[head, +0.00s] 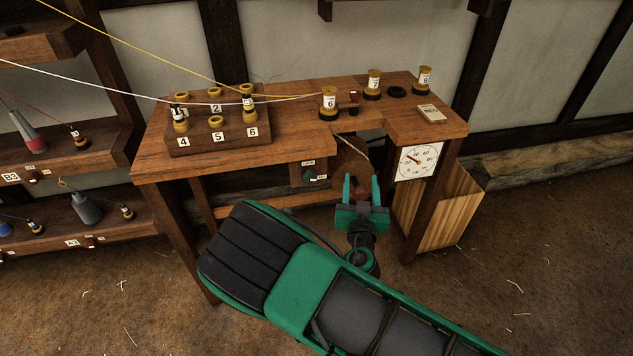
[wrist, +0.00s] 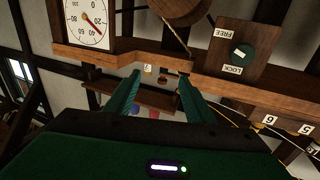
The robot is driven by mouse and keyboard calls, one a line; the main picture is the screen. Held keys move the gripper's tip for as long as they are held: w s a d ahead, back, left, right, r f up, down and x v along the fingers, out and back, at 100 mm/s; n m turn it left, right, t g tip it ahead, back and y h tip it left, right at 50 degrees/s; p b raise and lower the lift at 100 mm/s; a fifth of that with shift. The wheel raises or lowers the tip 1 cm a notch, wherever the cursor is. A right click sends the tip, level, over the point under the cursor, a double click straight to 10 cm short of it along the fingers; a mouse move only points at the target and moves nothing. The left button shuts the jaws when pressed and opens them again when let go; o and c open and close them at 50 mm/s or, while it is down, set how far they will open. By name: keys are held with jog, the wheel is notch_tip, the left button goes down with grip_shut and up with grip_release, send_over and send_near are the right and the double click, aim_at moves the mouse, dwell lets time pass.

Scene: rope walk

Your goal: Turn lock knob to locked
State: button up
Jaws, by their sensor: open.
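The lock knob (head: 309,177) is a small dark green round knob on a wooden panel (head: 297,174) under the table's front edge. In the wrist view the knob (wrist: 241,54) sits at upper right, between a FREE label (wrist: 227,33) and a LOCK label (wrist: 233,70). It carries a small white mark, but I cannot tell which label that points at. My gripper (head: 361,186) is open, to the right of the knob and apart from it. Its green fingers (wrist: 158,88) also show in the wrist view, pointing left of the knob.
A wooden drum (head: 352,158) with a rope hangs right of the knob. A white dial (head: 418,161) is on the table's front right. The wooden table (head: 290,145) holds numbered spools and a spool block (head: 218,139). A shelf rack (head: 95,160) stands at left.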

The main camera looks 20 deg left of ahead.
aim_at(311, 179)
jog(key=s+a+f+n+g+y, duration=0.2)
jog(key=s+a+f+n+y, duration=0.25)
jog(key=s+a, duration=0.35)
jog(key=shift+m+g+y, duration=0.25)
jog(key=shift+g+y, duration=0.05)
jog(key=shift+y, duration=0.25)
jog(key=x, duration=1.2)
jog(key=shift+s+a+f, duration=0.1)
jog(key=shift+a+f, duration=0.1)
jog(key=shift+a, duration=0.05)
jog(key=shift+c, duration=0.3)
jog(key=c, duration=0.9)
jog(key=shift+d, duration=0.2)
jog(key=shift+c, duration=0.2)
jog(key=shift+a, duration=0.15)
